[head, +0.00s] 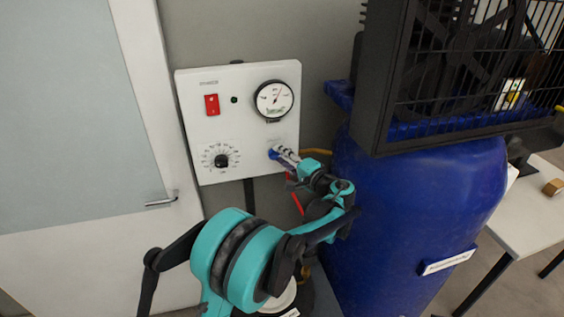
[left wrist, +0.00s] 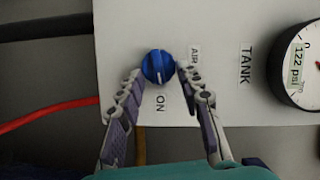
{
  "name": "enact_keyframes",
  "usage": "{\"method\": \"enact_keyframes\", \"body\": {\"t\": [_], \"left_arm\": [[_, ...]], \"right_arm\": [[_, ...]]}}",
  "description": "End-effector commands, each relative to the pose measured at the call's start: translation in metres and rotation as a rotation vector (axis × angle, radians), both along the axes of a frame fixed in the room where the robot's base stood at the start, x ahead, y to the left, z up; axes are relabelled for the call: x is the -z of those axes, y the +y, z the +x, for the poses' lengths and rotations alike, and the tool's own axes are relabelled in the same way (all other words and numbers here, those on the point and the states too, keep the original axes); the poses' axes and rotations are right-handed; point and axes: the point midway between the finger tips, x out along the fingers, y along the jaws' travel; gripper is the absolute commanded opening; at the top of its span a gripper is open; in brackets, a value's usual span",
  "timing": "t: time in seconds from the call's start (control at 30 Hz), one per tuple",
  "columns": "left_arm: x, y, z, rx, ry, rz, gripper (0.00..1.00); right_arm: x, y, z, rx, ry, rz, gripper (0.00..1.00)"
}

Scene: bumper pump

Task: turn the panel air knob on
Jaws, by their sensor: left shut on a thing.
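The blue air knob (left wrist: 158,67) sits on the white panel (left wrist: 220,90) between my left fingertips (left wrist: 161,74) in the left wrist view. A pale line on its face runs roughly up and down the picture, and the ON label (left wrist: 160,103) is just below it. The AIR label (left wrist: 195,52) is to its right. In the head view, my left gripper (head: 285,155) reaches the lower right of the panel (head: 250,140) and is shut on the knob (head: 272,154), which is partly hidden. My right gripper is not in view.
The panel also carries a red switch (head: 212,104), a black dial (head: 221,161) and a round gauge (head: 274,100). A large blue tank (head: 410,200) stands close on the right, with a dark caged unit (head: 460,80) above. A door (head: 80,130) is on the left.

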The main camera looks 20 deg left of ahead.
Motion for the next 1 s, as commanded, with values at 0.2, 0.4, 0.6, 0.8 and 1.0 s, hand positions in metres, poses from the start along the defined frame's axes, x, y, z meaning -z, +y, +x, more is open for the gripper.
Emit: {"method": "enact_keyframes", "body": {"t": [0.2, 0.4, 0.6, 0.8, 1.0], "left_arm": [[0.004, -0.001, 0.000, 0.002, 0.066, 0.098, 0.07], [0.004, -0.001, 0.001, 0.002, 0.098, 0.145, 0.07], [0.004, -0.001, 0.000, 0.002, 0.110, 0.162, 0.07], [0.004, -0.001, 0.000, 0.002, 0.110, 0.163, 0.07], [0.004, -0.001, 0.000, 0.002, 0.111, 0.162, 0.51]], "right_arm": [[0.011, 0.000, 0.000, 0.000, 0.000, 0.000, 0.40], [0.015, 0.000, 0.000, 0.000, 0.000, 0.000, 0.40], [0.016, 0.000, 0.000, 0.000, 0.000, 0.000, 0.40], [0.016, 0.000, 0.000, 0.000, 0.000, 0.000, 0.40], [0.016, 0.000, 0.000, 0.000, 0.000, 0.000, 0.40]]}}
